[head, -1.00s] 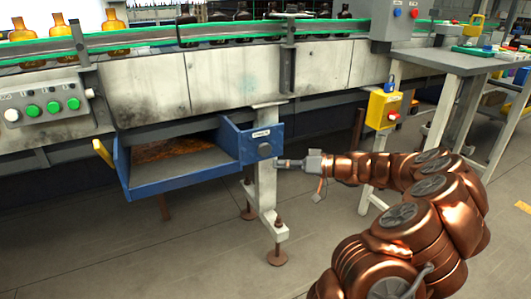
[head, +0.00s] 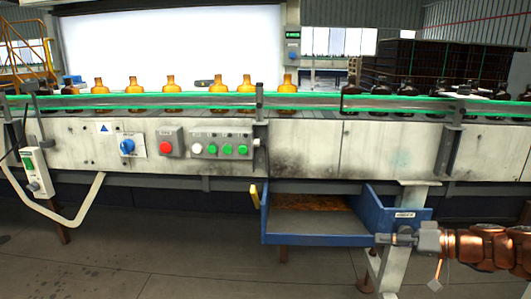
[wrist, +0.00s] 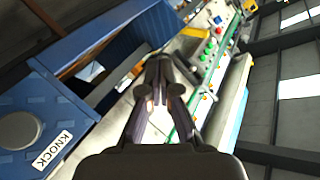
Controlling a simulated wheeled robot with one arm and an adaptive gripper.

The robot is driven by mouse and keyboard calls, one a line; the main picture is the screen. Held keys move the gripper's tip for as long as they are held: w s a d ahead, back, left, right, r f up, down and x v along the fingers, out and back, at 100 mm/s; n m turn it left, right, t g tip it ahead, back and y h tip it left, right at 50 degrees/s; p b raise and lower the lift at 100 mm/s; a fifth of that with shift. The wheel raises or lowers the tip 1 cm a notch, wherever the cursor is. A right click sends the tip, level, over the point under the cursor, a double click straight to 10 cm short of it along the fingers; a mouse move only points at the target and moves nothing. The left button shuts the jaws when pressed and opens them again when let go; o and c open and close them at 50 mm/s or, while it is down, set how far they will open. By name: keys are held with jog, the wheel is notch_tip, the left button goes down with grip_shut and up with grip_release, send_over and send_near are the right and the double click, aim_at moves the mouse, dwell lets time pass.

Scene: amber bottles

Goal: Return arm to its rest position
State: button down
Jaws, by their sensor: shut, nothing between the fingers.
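My gripper (head: 380,239) is at the lower right of the head view, in front of the right end panel of the blue tray (head: 318,239). In the wrist view my gripper (wrist: 160,80) points forward with its dark fingers shut and nothing between them. My copper-coloured arm (head: 485,246) reaches in from the right edge of the head view. Whether the gripper touches the panel cannot be told.
The conveyor (head: 300,146) runs across the head view, with amber bottles (head: 218,87) and dark bottles on it. A white support leg (head: 388,270) stands close to my gripper. A button panel (head: 221,146) is left of the tray. The floor (head: 180,268) at front left is clear.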

jog(key=s+a+r+n+g+h+p, duration=0.1)
jog(key=s+a+r+g+h+p, duration=0.1)
jog(key=s+a+r+g+p, duration=0.4)
jog(key=s+a+r+g+h+p, duration=0.2)
jog(key=s+a+r+p, duration=0.5)
jog(key=s+a, duration=0.45)
jog(key=s+d+r+m+g+h+p, duration=0.1)
jog(key=s+d+r+h+p, duration=0.1)
jog(key=s+r+h+p, duration=0.2)
jog(key=s+d+r+m+g+h+p, duration=0.1)
jog(key=s+d+r+m+h+p, duration=0.1)
jog(key=s+p, duration=0.8)
notch_tip(320, 180, up, 2)
jog(key=s+d+h, duration=0.1)
jog(key=s+h, duration=0.1)
jog(key=shift+s+d+r+m+p, duration=0.2)
jog(key=shift+s+m+p, duration=0.1)
jog(key=shift+s, duration=0.1)
